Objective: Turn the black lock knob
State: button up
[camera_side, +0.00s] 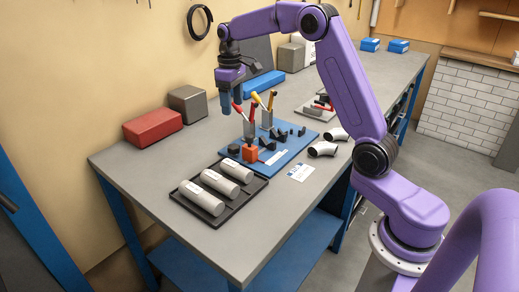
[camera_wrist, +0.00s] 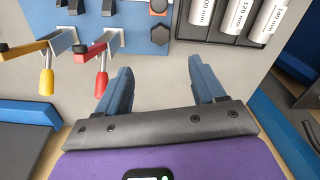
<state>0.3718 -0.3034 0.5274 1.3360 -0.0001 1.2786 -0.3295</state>
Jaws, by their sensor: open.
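A black hexagonal knob (camera_wrist: 160,36), which I take for the lock knob, sits at the edge of the blue base plate (camera_wrist: 136,20) in the wrist view. It shows small and dark on the plate in the side view (camera_side: 234,149), left of an orange block (camera_side: 249,153). My gripper (camera_wrist: 160,70) is open and empty, with its two blue fingers spread apart. In the wrist view the knob lies beyond the fingertips, roughly in line with the gap. In the side view my gripper (camera_side: 231,108) hangs above the bench, behind and higher than the knob.
Clamps with a red handle (camera_wrist: 102,80) and a yellow handle (camera_wrist: 47,78) stand beside my fingers. A black tray (camera_side: 180,197) holds white cylinders. Dark blocks stand on the plate. A red box (camera_side: 153,127) and grey box (camera_side: 188,104) stand by the wall.

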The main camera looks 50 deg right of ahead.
jog(key=s+a+r+n, duration=0.3)
jog(key=s+a, duration=0.5)
jog(key=a, duration=0.3)
jog(key=s+a+f+n, duration=0.1)
jog(key=s+a, duration=0.1)
jog(key=s, duration=0.5)
jog(key=s+a+f+n, duration=0.1)
jog(key=s+a+n, duration=0.1)
jog(key=s, duration=0.6)
jog(key=shift+a, duration=0.75)
jog(key=shift+f, duration=0.1)
jog(key=r+m, duration=0.1)
jog(key=m, duration=0.4)
send_over(233, 146)
notch_tip(233, 146, down, 17)
jog(key=shift+r, duration=0.2)
